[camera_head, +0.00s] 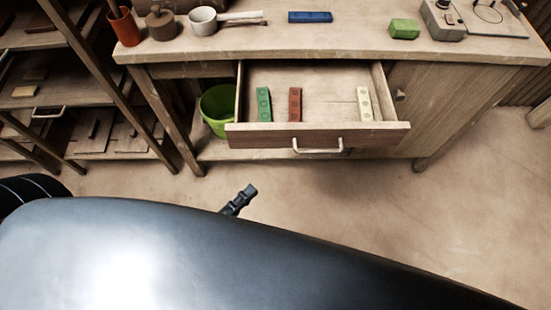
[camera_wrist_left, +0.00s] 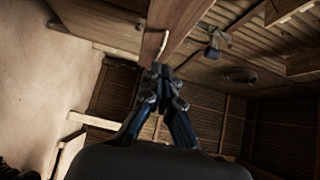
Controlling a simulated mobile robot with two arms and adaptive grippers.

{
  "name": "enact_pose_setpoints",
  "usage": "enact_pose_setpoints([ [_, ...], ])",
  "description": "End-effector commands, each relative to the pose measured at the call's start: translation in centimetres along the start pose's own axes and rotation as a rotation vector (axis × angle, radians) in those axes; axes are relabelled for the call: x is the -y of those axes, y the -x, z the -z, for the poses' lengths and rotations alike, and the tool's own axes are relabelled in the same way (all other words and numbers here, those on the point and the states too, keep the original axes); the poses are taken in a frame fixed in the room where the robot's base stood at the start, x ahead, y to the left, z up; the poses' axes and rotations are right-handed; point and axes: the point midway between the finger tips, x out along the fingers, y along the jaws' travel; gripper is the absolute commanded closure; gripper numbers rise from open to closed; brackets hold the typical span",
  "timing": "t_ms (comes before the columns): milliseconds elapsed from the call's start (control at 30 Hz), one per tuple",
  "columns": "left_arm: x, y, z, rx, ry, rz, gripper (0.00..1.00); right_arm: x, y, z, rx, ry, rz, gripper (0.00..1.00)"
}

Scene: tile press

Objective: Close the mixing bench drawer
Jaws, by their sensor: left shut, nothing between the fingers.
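The mixing bench drawer (camera_head: 262,135) is pulled out in the head view, its front panel standing well out from the bench. It has a pale bar handle (camera_head: 318,148). A green, a red and a cream tile lie inside it. My left gripper (camera_head: 247,192) is shut and empty, in front of the drawer, nearer to me and a little left of the handle. A gap of floor shows between them in the picture. In the left wrist view the shut fingers (camera_wrist_left: 160,72) point toward brown wood; I cannot tell if they touch it. My right gripper is not in view.
On the bench top (camera_head: 350,40) stand an orange cup (camera_head: 125,28), a white pot (camera_head: 203,21), a blue block (camera_head: 310,17), a green block (camera_head: 404,29) and a grey device (camera_head: 442,22). A green bucket (camera_head: 216,108) sits beneath. Shelves stand left; floor in front is clear.

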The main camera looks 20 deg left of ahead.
Motion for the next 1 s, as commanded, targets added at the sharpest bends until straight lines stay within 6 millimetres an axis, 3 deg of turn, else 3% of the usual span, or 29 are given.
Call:
enact_pose_setpoints([
  [133,0.9,-0.5,0.3,-0.018,-0.042,0.016,1.0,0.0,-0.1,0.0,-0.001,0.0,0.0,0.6],
  [267,1.1,-2.2,0.3,-0.017,-0.04,0.018,1.0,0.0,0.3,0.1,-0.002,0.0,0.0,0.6],
  [667,1.3,-10.5,0.2,-0.016,-0.037,0.018,1.0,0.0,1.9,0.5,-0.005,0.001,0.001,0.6],
  [800,1.2,-11.9,-1.4,-0.015,-0.038,0.015,1.0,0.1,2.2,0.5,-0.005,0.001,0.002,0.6],
  [1000,1.1,-12.8,-2.3,-0.015,-0.036,0.014,1.0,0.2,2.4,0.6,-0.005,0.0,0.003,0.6],
])
